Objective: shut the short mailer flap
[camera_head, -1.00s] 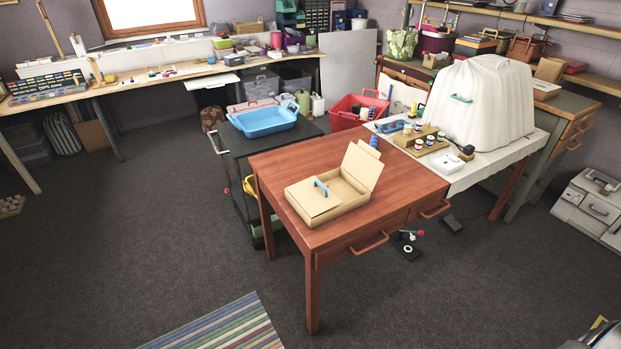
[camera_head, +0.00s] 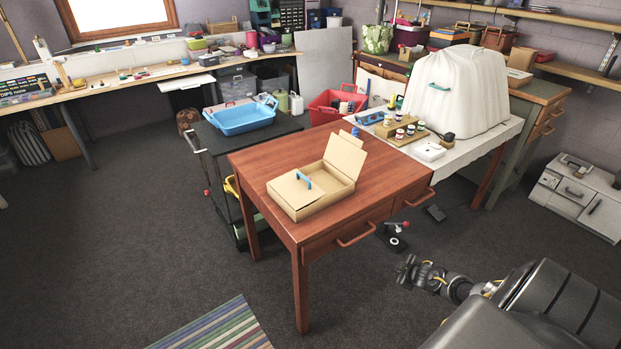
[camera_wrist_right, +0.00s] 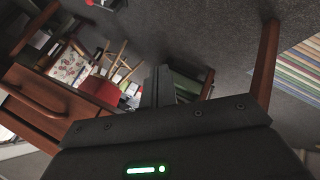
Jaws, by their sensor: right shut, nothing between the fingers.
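A cardboard mailer box (camera_head: 318,190) sits on the red-brown wooden table (camera_head: 262,168). One flap, with a blue handle (camera_head: 303,179), lies flat over the box's near-left part. The other flap (camera_head: 345,156) stands up, tilted back, at the far right side. My right gripper (camera_head: 408,268) is low in front of the table's right side, apart from the box. In the right wrist view its fingers (camera_wrist_right: 158,84) are together with nothing between them, and the mailer is not visible there. My left gripper is not in view.
A white-covered table with several small jars (camera_head: 410,129) and a white draped cover (camera_head: 458,85) adjoins the right. The wooden table's drawer handles (camera_head: 358,236) stick out at its front. A black cart with a blue basin (camera_head: 240,116) stands behind left. Floor is open at left.

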